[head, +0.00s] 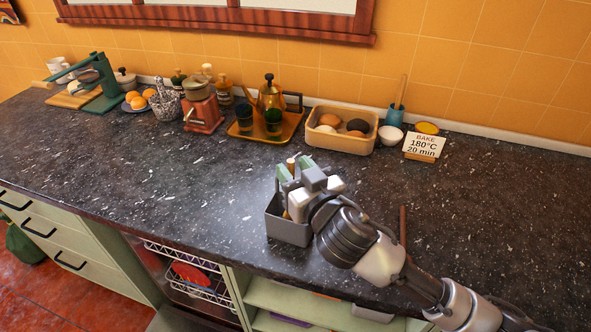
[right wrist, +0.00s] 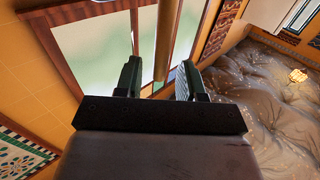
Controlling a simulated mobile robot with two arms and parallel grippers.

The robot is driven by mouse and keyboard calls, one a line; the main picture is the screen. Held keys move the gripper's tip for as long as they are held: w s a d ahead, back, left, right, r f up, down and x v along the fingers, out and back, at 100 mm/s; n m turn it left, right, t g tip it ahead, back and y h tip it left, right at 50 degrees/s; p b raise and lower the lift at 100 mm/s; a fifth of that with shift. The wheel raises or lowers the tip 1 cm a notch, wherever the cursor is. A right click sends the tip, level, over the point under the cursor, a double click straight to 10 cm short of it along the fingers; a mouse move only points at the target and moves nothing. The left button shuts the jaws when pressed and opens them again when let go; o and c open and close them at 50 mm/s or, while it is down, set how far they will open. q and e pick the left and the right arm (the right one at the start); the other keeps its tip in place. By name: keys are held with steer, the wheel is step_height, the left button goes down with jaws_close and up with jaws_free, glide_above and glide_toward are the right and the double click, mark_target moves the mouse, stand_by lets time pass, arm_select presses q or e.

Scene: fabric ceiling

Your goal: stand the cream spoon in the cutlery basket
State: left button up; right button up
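The grey cutlery basket (head: 288,233) stands near the counter's front edge, partly hidden by my right arm. My right gripper (head: 292,172) is just above it, with its green fingers apart. A pale cream-tan handle, seemingly the spoon's (head: 291,163), stands upright between the fingers. An orange-tan piece low at the basket's mouth may be part of it. In the right wrist view the handle (right wrist: 164,40) rises between the fingers, with a gap beside it. The spoon's other end is hidden. My left gripper is not in view.
A brown stick (head: 403,225) lies on the counter behind my right arm. The counter left of the basket is clear.

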steer(key=shift+o, duration=0.2)
steer(key=shift+s, duration=0.1)
steer(key=shift+s+d+f, duration=0.15)
steer(key=shift+s+d, duration=0.05)
steer(key=shift+s, duration=0.1)
steer(key=b+v, duration=0.2)
steer(key=v, duration=0.8)
stand_by(0.5)
